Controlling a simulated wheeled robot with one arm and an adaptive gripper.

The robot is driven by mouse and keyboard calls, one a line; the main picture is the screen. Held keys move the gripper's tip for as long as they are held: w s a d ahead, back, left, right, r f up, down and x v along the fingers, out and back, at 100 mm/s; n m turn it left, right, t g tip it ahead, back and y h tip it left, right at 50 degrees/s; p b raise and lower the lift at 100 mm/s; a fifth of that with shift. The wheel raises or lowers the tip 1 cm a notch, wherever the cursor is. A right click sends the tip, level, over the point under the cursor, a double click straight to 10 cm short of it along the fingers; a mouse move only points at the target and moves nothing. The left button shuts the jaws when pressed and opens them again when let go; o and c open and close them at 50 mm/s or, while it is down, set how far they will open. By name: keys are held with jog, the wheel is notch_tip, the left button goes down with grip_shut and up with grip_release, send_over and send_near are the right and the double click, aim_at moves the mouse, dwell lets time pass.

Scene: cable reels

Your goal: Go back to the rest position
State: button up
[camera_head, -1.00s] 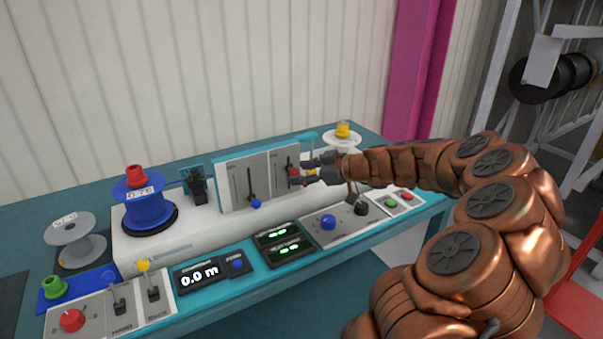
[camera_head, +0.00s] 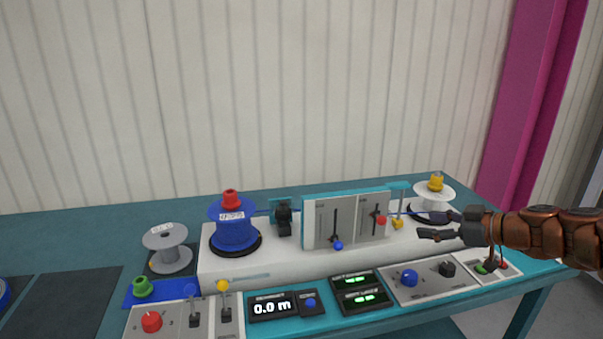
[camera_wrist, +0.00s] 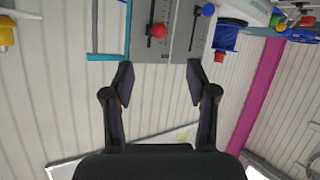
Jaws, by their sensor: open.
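My gripper (camera_head: 428,225) is at the right of the head view, in front of the right part of the slider panel. Its fingers are apart with nothing between them. In the wrist view my gripper (camera_wrist: 160,82) is also open and empty. The red slider knob (camera_head: 381,220) lies just beyond the fingertips, and it also shows in the wrist view (camera_wrist: 159,31). The fingers look apart from it. The blue slider knob (camera_head: 338,246) is lower on the left slider.
A blue reel (camera_head: 234,232) with a red cap stands left of the panel (camera_head: 355,214). A grey reel (camera_head: 168,250) stands farther left. A white reel (camera_head: 433,196) with a yellow cap is behind my gripper. The front strip holds knobs, levers and a 0.0 m display (camera_head: 272,306).

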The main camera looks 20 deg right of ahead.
jog(key=s+a+g+y+p, duration=0.1)
jog(key=s+a+g+p, duration=0.2)
jog(key=a, duration=1.1)
jog(key=s+a+g+p, duration=0.1)
jog(key=s+a+g, duration=0.35)
jog(key=a, duration=0.95)
jog(key=s+a+f+m+g+h+p, duration=0.2)
jog(key=s+a+g, duration=0.3)
jog(key=s, duration=0.3)
jog(key=s+d+f+m+g+h, duration=0.1)
jog(key=s+m+h, duration=0.1)
jog(key=s, duration=0.4)
jog(key=s+d+m+h+p, duration=0.1)
jog(key=s+d+m+h, duration=0.1)
jog(key=s, duration=0.3)
jog(key=shift+s+d+f+m+g+h, duration=0.25)
jog(key=shift+s+f+m+g+h, duration=0.15)
jog(key=shift+m, duration=0.1)
jog(key=shift+c, duration=0.4)
jog(key=shift+c, duration=0.9)
jog(key=shift+d, duration=0.2)
jog(key=shift+c, duration=0.2)
